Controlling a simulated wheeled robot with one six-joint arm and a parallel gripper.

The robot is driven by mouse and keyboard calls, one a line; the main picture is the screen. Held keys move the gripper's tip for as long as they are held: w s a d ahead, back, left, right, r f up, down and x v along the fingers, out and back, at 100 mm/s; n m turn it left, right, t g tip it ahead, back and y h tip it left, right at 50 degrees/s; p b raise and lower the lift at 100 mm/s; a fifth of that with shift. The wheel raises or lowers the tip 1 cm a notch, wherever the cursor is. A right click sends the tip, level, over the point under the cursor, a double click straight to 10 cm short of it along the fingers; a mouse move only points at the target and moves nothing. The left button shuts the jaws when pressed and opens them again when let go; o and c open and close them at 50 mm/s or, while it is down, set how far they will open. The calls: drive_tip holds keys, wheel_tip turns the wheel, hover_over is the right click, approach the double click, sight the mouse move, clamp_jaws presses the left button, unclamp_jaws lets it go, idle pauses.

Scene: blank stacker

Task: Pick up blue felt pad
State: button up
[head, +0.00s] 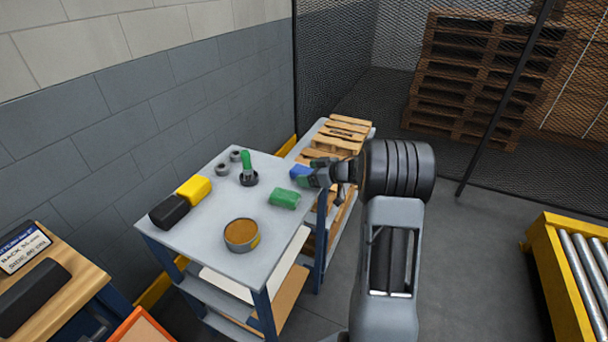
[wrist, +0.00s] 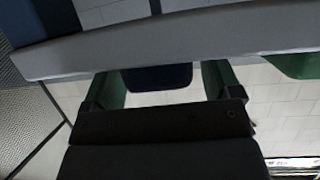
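The blue felt pad (head: 299,171) lies at the right edge of the grey table top in the head view, partly hidden by my gripper (head: 315,174). In the wrist view the pad shows as a dark blue block (wrist: 157,77) between the green-tipped fingers of my gripper (wrist: 163,82). The fingers are spread, one on each side of it. A gap shows between the pad and the right finger; the left finger looks very close, and I cannot tell if it touches.
On the grey table (head: 205,226) a green block (head: 284,199) lies near the pad; it also shows in the wrist view (wrist: 298,65). A round tin (head: 241,235), a green-handled tool (head: 247,168), a yellow block (head: 194,188) and a black block (head: 169,211) stand further left. Small pallets (head: 338,137) are behind.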

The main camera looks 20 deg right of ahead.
drive_tip(key=c, duration=0.9)
drive_tip(key=shift+o, duration=0.2)
